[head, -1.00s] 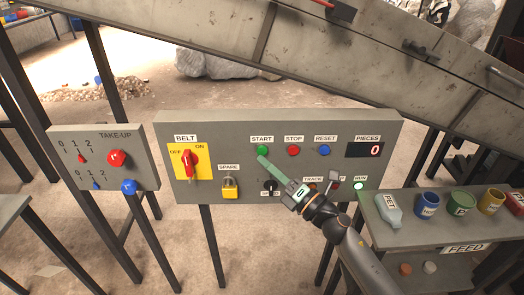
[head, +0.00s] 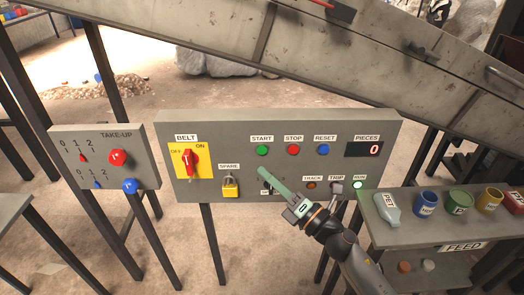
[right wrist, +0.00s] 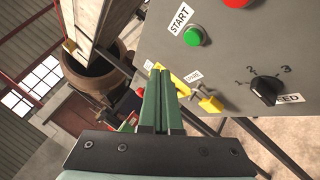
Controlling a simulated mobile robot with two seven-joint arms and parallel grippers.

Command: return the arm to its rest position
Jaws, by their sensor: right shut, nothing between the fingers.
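My right gripper (head: 262,171) is shut and empty in front of the grey control panel (head: 230,122), below the green START button (head: 262,150). In the right wrist view its green fingers (right wrist: 160,95) lie together with nothing between them. The START button (right wrist: 193,36) shows there clear of the fingers. My right arm comes in from the lower right and hides part of the panel's lower edge. The speed knob (right wrist: 265,88) shows in the right wrist view; in the head view the gripper partly covers it. My left gripper is not in view.
A take-up panel (head: 70,145) stands at left. The yellow belt switch (head: 190,161) and a yellow padlock (head: 230,188) are on the main panel. At right, a shelf (head: 400,236) holds a bottle (head: 388,212) and several cups. A sloping conveyor (head: 330,50) runs above.

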